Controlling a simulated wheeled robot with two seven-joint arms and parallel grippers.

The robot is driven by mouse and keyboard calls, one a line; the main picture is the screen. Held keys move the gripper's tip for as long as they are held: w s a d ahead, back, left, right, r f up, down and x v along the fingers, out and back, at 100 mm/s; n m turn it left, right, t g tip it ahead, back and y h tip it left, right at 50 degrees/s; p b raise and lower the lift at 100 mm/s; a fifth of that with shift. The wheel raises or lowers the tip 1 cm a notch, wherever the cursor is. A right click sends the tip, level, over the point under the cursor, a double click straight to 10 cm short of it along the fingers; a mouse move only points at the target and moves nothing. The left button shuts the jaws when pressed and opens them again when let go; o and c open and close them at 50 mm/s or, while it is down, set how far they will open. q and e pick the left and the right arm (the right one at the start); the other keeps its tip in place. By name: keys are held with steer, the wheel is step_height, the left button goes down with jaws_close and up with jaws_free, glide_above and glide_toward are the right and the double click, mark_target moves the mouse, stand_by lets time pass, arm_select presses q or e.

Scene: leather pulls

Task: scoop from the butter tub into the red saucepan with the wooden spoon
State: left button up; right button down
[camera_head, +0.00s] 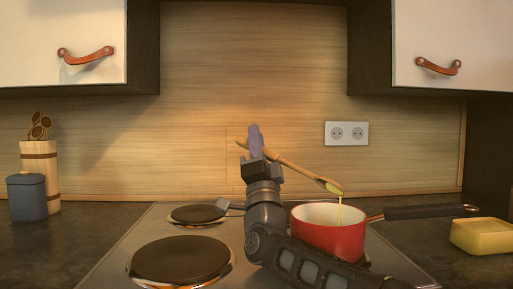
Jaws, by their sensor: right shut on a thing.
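My right gripper (256,152) is raised above the stove and shut on the wooden spoon (298,172). The spoon slants down to the right, its bowl end over the red saucepan (328,238). Yellow butter shows at the spoon's bowl, and a thin yellow strand hangs from it down into the saucepan's opening. The pan stands on the right part of the stove, its dark handle pointing right; my right forearm hides part of its lower front. The yellow butter tub (483,237) is on the counter at the far right. My left gripper is not in view.
Two dark hotplates (181,260) show on the left of the stove. A small grey piece (229,206) beside my right arm is unclear. A blue-grey jar (27,197) and a wooden utensil holder (40,165) stand at the left. Cupboards hang above; the middle backsplash is clear.

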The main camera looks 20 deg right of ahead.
stand_by(0.3)
steer(key=shift+s+a+r, duration=0.15)
steer(key=shift+s+r, duration=0.05)
steer(key=shift+r, duration=0.05)
stand_by(3.3)
